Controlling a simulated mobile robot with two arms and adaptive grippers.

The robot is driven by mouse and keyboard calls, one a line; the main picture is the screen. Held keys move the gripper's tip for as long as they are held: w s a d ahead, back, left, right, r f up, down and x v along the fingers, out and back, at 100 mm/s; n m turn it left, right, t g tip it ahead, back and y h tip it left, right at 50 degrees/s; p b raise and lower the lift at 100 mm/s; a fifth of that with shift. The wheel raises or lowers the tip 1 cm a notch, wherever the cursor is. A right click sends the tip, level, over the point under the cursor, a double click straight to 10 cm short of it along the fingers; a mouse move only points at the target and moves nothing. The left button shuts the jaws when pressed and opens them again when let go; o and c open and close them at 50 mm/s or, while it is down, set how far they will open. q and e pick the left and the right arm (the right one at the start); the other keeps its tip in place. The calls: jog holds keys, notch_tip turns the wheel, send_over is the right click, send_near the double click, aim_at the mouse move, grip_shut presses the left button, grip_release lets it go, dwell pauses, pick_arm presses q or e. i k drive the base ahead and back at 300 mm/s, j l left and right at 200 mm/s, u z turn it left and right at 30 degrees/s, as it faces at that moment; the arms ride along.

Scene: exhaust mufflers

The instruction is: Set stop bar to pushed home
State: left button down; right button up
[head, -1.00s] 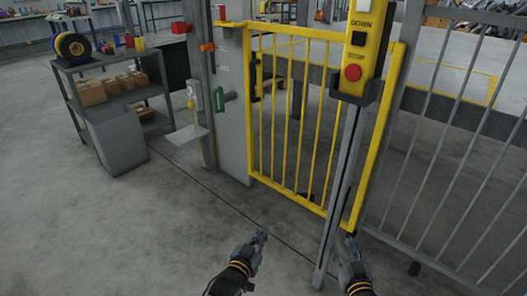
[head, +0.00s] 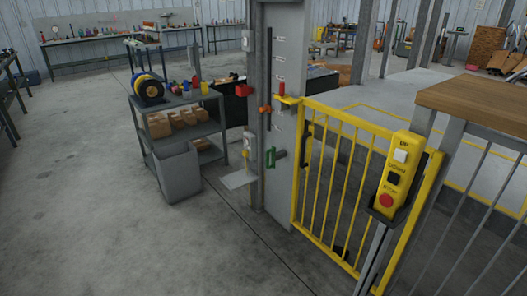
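No part is clearly marked as the stop bar, so I cannot tell which one it is. A grey post (head: 256,60) beside the yellow gate (head: 297,185) carries a red block (head: 242,91), an orange block (head: 265,109) and a green handle (head: 277,157). A small red piece (head: 281,90) stands upright at the gate's top left corner. A yellow control box (head: 407,150) at the gate's right has a white button, a black button and a red button (head: 386,201). Neither of my grippers is in view.
A grey shelf cart (head: 205,129) with cardboard boxes and a grey bin (head: 176,172) stand left of the post. A wooden-topped table (head: 480,95) and grey railing are at the right. The floor (head: 90,210) at left and front is clear.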

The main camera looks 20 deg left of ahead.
aim_at(276, 156)
jog(key=i+j, duration=0.35)
jog(key=i+j+z, duration=0.1)
jog(key=i+j, duration=0.6)
jog(key=j, duration=0.15)
jog(key=i+j+z, duration=0.1)
jog(key=i+j, duration=0.25)
jog(key=i+j+z, duration=0.1)
jog(key=i+j, duration=0.2)
jog(key=j, duration=0.25)
jog(key=i+j, duration=0.3)
jog(key=j, duration=0.15)
